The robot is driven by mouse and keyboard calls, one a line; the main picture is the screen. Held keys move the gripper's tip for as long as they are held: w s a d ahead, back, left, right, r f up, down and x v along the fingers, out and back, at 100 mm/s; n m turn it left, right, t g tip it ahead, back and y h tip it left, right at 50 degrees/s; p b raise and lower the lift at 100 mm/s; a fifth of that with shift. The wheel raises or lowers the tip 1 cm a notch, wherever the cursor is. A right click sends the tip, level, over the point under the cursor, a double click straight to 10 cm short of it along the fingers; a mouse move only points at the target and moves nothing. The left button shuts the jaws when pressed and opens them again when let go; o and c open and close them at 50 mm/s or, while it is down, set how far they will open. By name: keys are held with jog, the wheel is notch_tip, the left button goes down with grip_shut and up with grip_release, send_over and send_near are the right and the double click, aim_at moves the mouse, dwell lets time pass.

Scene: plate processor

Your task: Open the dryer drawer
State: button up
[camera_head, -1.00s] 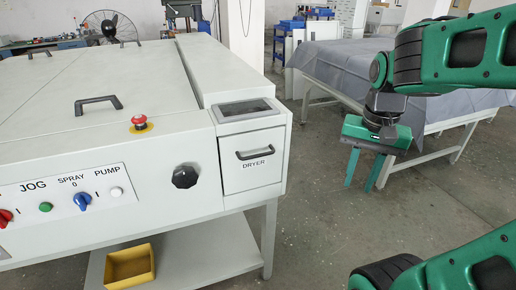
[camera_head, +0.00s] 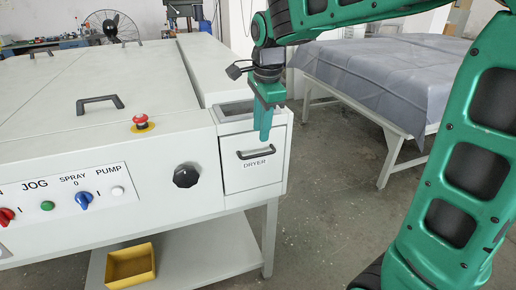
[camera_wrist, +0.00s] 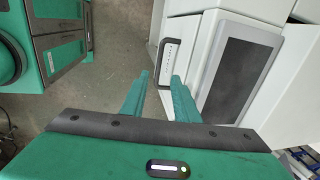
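The dryer drawer (camera_head: 253,168) is a white front panel marked DRYER on the right end of the white machine, and it looks shut. Its black bar handle (camera_head: 256,153) runs across the upper part of the front. My gripper (camera_head: 265,138) hangs with fingers pointing down, just above or in front of the handle. In the wrist view my gripper (camera_wrist: 158,80) has two green fingers with a gap between them, and the handle (camera_wrist: 163,57) lies beyond the fingertips, near the gap. The fingers look open and hold nothing.
A dark panel (camera_wrist: 238,68) sits on top of the dryer unit. A black knob (camera_head: 186,176), a red emergency button (camera_head: 140,121) and a yellow bin (camera_head: 131,265) are to the left. A cloth-covered table (camera_head: 375,80) stands behind right. Floor (camera_head: 330,210) before the drawer is clear.

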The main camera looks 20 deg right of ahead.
aim_at(259, 155)
jog(key=f, duration=0.2)
jog(key=w+f, duration=0.1)
jog(key=f, duration=0.5)
jog(key=shift+w, duration=0.25)
jog(key=shift+c, duration=0.7)
grip_shut()
